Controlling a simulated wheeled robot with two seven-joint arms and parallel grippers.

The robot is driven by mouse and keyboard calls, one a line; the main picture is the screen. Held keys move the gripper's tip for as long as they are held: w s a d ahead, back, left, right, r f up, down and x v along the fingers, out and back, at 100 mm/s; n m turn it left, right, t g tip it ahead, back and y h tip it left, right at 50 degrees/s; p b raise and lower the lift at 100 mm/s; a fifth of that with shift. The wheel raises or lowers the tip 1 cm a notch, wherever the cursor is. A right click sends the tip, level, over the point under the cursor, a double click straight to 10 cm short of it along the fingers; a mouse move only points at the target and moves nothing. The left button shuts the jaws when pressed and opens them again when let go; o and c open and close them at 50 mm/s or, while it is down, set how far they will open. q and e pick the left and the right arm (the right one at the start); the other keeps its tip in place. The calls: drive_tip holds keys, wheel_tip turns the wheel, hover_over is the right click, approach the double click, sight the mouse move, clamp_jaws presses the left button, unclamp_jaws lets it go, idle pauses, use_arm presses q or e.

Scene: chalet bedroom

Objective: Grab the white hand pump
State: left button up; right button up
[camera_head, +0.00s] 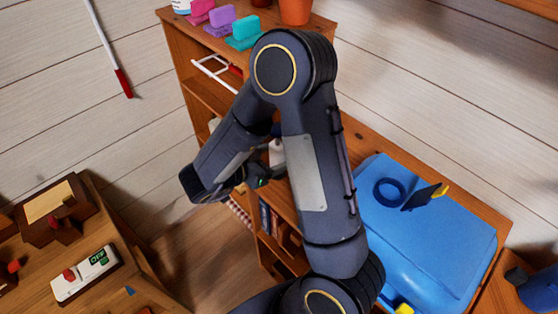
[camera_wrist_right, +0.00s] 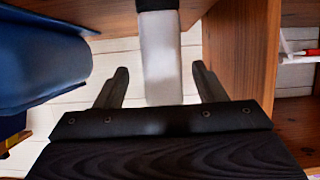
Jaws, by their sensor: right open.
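The white hand pump (camera_wrist_right: 162,70), a pale upright body with a dark top part, stands in the middle of the right wrist view. In the head view a small white part of it (camera_head: 277,152) shows by the shelf, with the rest hidden behind my right arm. My right gripper (camera_wrist_right: 162,85) is open, with one finger on each side of the pump in the wrist picture. I cannot tell whether the fingers touch it. In the head view the right gripper (camera_head: 262,172) is small and partly covered by my arm. My left gripper is not in view.
A wooden shelf unit (camera_head: 183,55) holds coloured blocks and an orange pot (camera_head: 295,10) on top. A blue case (camera_head: 450,240) lies on the wood at right. A blue object (camera_wrist_right: 40,65) and a wooden panel (camera_wrist_right: 238,50) flank the gripper. A wooden table (camera_head: 140,285) is lower left.

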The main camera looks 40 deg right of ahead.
drive_tip(key=x, duration=0.4)
drive_tip(key=shift+w+d+f+p, duration=0.15)
drive_tip(key=shift+d+f+p, duration=0.1)
drive_tip(key=shift+p, duration=0.1)
drive_tip(key=shift+a, duration=0.1)
drive_tip(key=shift+c, duration=0.2)
drive_tip(key=c, duration=1.2)
drive_tip(key=shift+c, duration=0.2)
drive_tip(key=shift+r, duration=0.2)
